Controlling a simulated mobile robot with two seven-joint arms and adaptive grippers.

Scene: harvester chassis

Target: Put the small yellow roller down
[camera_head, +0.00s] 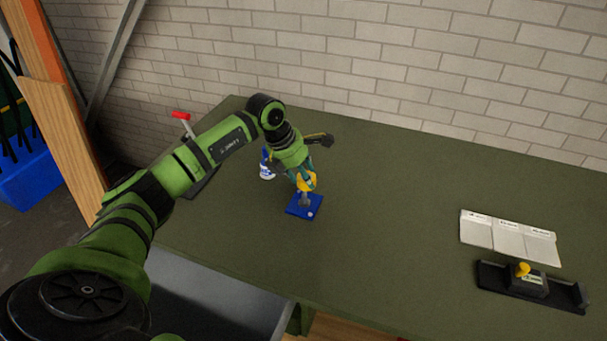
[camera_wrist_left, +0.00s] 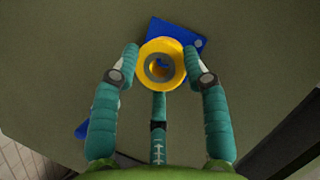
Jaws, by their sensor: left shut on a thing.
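The small yellow roller (camera_head: 308,181) is a yellow ring with a grey centre hole. A blue plate (camera_head: 299,211) with a grey upright piece lies on the green table, just below the roller in the head view. In the left wrist view a blue part (camera_wrist_left: 163,28) shows behind the roller. I cannot tell whether the roller touches the plate's piece. My right gripper is not in view.
The green table (camera_head: 400,220) is mostly clear to the right. A blue and white object (camera_head: 266,164) stands just left of my gripper. A red-handled tool (camera_head: 181,116) is at the left edge. White panels (camera_head: 508,238) and a black tray (camera_head: 500,281) lie at the right.

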